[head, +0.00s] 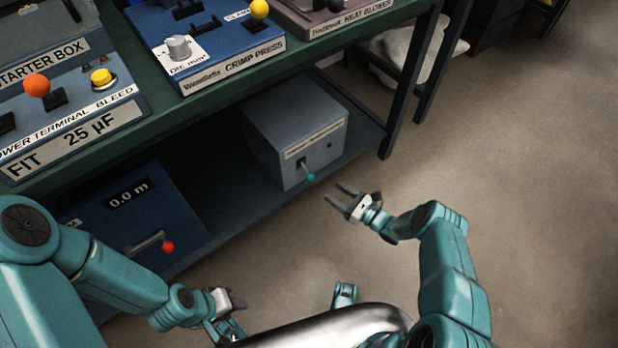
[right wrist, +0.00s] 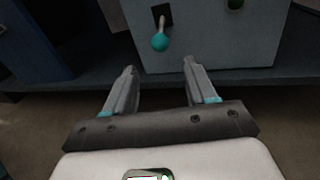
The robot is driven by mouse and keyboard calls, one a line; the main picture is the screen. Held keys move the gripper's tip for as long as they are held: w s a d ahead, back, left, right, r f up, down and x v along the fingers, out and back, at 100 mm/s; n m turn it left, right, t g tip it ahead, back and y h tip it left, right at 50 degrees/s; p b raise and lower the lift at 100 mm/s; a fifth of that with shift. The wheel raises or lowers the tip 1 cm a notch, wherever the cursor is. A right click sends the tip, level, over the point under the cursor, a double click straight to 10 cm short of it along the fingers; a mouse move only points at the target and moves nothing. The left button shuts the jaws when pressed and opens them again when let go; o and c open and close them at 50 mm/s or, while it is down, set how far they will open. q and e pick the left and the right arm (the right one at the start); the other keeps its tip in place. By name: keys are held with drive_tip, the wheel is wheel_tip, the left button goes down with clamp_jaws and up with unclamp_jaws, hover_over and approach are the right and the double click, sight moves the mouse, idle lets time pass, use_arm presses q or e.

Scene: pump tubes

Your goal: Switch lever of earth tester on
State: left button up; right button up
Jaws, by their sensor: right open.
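A grey box (head: 290,125) stands on the lower shelf; its label is too small to read, so I cannot confirm that it is the earth tester. A short lever with a teal ball knob (head: 311,177) comes out of a dark slot in its front and points downward. In the right wrist view the knob (right wrist: 160,43) is ahead of the fingers, about midway between them. My right gripper (head: 333,191) is open and empty, just right of the knob and apart from it. My left gripper (head: 232,303) is low near my body, away from the box; its jaws are unclear.
A blue box (head: 130,225) with a "0.0 m" display and a red-knobbed lever (head: 167,246) is left on the lower shelf (head: 235,205). The bench top above holds the crimp press (head: 215,40) and other devices. A bench leg (head: 400,80) is at right.

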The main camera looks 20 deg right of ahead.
sight(311, 177)
drive_tip(key=b+x, duration=0.3)
drive_tip(key=x, duration=0.7)
drive_tip(key=shift+a+f, duration=0.1)
drive_tip(key=shift+f, duration=0.1)
drive_tip(key=shift+w+a+r, duration=0.1)
drive_tip(key=shift+w+a, duration=0.15)
drive_tip(key=shift+w, duration=0.15)
drive_tip(key=shift+c, duration=0.3)
clamp_jaws()
